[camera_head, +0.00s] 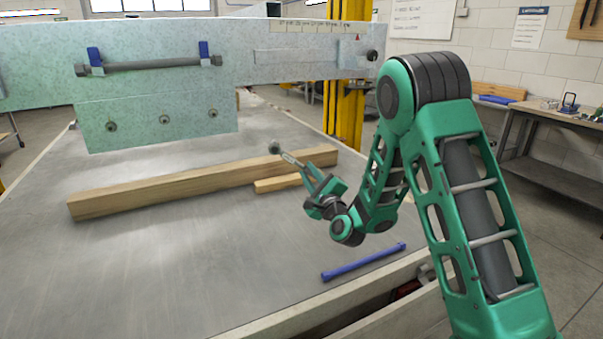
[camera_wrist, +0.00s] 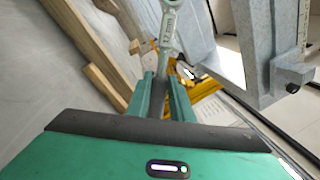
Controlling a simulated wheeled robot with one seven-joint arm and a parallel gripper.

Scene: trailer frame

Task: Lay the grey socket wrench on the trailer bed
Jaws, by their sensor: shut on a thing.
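The grey socket wrench (camera_head: 290,158) is held in my gripper (camera_head: 318,184), its round head pointing up and left above the trailer bed. In the wrist view the wrench (camera_wrist: 168,28) rises from between the two green fingers of my gripper (camera_wrist: 161,98). The gripper is shut on the wrench's handle end; the part between the fingers is mostly hidden. The trailer bed (camera_head: 230,270) is a wide grey metal surface below the gripper. The wrench looks raised above the bed, near the wooden beams.
A long wooden beam (camera_head: 180,188) and a shorter wood piece (camera_head: 275,184) lie on the bed. A blue bar (camera_head: 363,262) lies near the front edge. A pale metal frame (camera_head: 155,127) with a grey rod (camera_head: 150,65) stands behind. The bed's front left is clear.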

